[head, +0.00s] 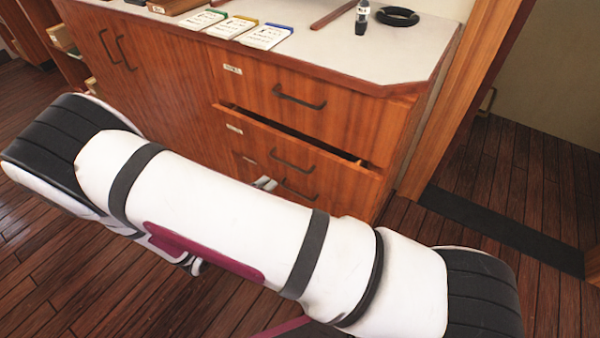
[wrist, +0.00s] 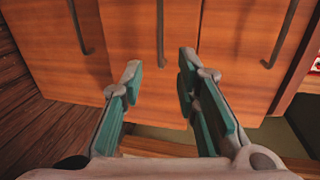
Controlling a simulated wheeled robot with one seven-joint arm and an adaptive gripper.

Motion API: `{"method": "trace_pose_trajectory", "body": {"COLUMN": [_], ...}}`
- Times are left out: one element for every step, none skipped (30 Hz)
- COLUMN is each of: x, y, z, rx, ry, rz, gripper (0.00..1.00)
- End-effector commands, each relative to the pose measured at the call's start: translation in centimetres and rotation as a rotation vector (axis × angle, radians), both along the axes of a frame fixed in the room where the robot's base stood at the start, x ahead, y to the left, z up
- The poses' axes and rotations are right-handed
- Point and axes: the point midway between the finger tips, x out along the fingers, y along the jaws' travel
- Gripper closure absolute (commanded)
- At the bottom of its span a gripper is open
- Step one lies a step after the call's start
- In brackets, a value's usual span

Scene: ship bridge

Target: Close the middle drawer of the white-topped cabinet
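The white-topped cabinet (head: 345,48) stands ahead, with drawers stacked on its right side. Its middle drawer (head: 330,162) is slightly pulled out, with a dark gap along its top edge; its dark handle (head: 292,162) faces me. In the wrist view, turned sideways, the middle drawer (wrist: 145,75) is the central panel, with its handle (wrist: 161,35) beyond the fingertips. My gripper (wrist: 160,68) is open and empty, its fingers apart in front of that panel; contact cannot be told. My arm hides most of the gripper in the head view.
The top drawer (head: 290,85) looks shut; the bottom drawer is partly hidden by my arm. Wooden floor (head: 530,190) is clear at the right.

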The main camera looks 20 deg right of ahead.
Motion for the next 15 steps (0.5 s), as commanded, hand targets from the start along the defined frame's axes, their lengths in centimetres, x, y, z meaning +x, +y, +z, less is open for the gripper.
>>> {"method": "trace_pose_trajectory", "body": {"x": [0.1, 0.2, 0.3, 0.5, 0.7, 1.1, 1.3, 1.6, 2.1, 2.4, 2.8, 3.2, 3.6, 4.0, 4.4], "y": [-0.2, -0.3, -0.6, -0.9, -1.2, -1.6, -2.0, -2.5, -3.1, -3.6, -4.1, -4.7, -5.2, -5.6, -6.3], "z": [-0.1, -0.1, -0.2, -0.2, -0.3, -0.5, -0.6, -0.7, -0.9, -1.0, -1.2, -1.3, -1.5, -1.6, -1.8], "rx": [-0.016, -0.019, -0.021, -0.021, -0.021, -0.021, -0.02, -0.02, -0.019, -0.019, -0.018, -0.017, -0.017, -0.018, -0.017], "ry": [0.009, 0.011, 0.012, 0.012, 0.011, 0.011, 0.012, 0.012, 0.011, 0.011, 0.011, 0.012, 0.01, 0.011, 0.011], "rz": [0.008, 0.008, 0.008, 0.007, 0.006, 0.006, 0.005, 0.004, 0.005, 0.004, 0.004, 0.004, 0.004, 0.005, 0.003], "gripper": [0.71, 0.71, 0.71, 0.71, 0.71, 0.71, 0.71, 0.71, 0.71, 0.71, 0.71, 0.71, 0.71, 0.71, 0.71]}}
